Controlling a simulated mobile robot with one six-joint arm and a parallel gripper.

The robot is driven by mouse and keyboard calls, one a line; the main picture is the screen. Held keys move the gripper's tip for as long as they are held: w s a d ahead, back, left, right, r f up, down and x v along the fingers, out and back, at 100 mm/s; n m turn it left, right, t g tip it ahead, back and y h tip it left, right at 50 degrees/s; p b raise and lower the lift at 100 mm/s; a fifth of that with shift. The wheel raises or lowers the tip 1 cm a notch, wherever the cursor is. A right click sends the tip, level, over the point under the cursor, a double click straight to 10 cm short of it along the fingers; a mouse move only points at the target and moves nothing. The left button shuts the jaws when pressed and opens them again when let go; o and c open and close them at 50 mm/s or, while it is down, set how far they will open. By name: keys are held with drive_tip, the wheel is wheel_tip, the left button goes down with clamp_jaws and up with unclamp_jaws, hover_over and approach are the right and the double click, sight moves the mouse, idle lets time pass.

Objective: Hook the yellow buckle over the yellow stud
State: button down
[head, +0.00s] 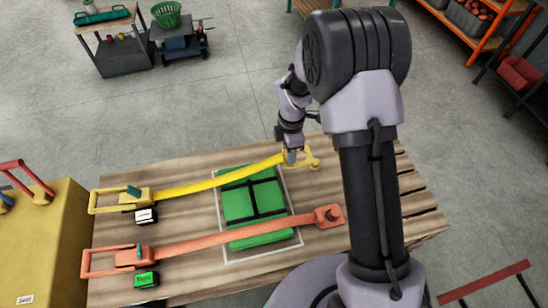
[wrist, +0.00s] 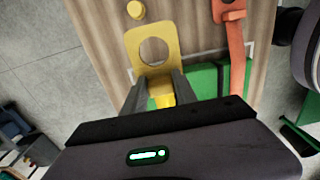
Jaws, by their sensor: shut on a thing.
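My gripper (head: 291,159) is shut on the yellow buckle (wrist: 133,47) at its strap end, above the far side of the wooden table. The buckle is a flat yellow plate with a large round hole; it also shows in the head view (head: 302,154). The yellow stud (wrist: 136,9) shows beyond the buckle's far edge in the wrist view, outside the hole. In the head view the stud (head: 314,164) is just right of the buckle. The yellow strap (head: 220,180) runs from the buckle left to a yellow ratchet (head: 138,196). The buckle's height above the table is hard to tell.
A green folded bundle (head: 238,203) with black bands lies under the straps. A red strap (head: 230,231) runs nearer, its red buckle (head: 326,222) at a red stud. A yellow box (head: 45,240) stands left of the wooden table (head: 190,285).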

drive_tip(key=w+d, duration=0.1)
drive_tip(key=d, duration=0.1)
drive_tip(key=w+d, duration=0.1)
drive_tip(key=d, duration=0.1)
drive_tip(key=w+d, duration=0.2)
drive_tip(key=shift+d+p, duration=0.35)
drive_tip(key=shift+d, duration=0.05)
wheel_tip(320, 180, down, 12)
drive_tip(key=b, duration=0.9)
drive_tip(key=shift+f, duration=0.25)
drive_tip(key=c, duration=0.9)
unclamp_jaws()
